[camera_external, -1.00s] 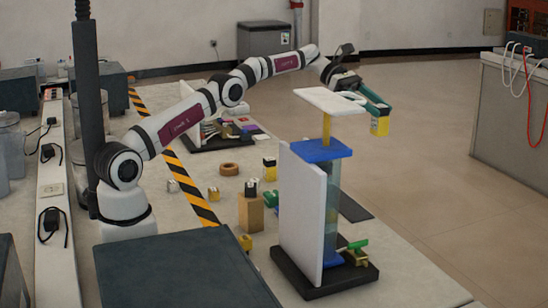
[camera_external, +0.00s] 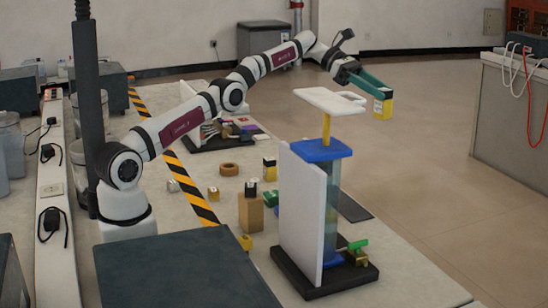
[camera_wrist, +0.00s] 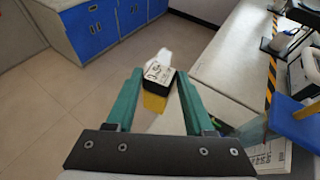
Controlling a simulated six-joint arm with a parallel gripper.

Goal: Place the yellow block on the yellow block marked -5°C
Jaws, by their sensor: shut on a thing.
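My gripper (camera_external: 382,92) is shut on a yellow block (camera_external: 382,110) with a dark and white marked face, held high in the air right of the white-topped stand. In the wrist view the block (camera_wrist: 155,101) sits between the teal fingers (camera_wrist: 158,78), its black-edged white face showing print too small to read. On the table stand a yellow block with a black top (camera_external: 269,170) and smaller yellow blocks (camera_external: 213,194) (camera_external: 246,242). I cannot read -5°C on any of them. A dark-topped small block (camera_external: 251,187) rests on a wooden block (camera_external: 250,215).
The stand, with white top plate (camera_external: 325,101), blue collar (camera_external: 322,150) and white panel (camera_external: 300,205), rises from the table's front right. A brown ring (camera_external: 229,169) lies behind the blocks. A dark flat box (camera_external: 180,270) covers the near left. Open floor lies beyond the table.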

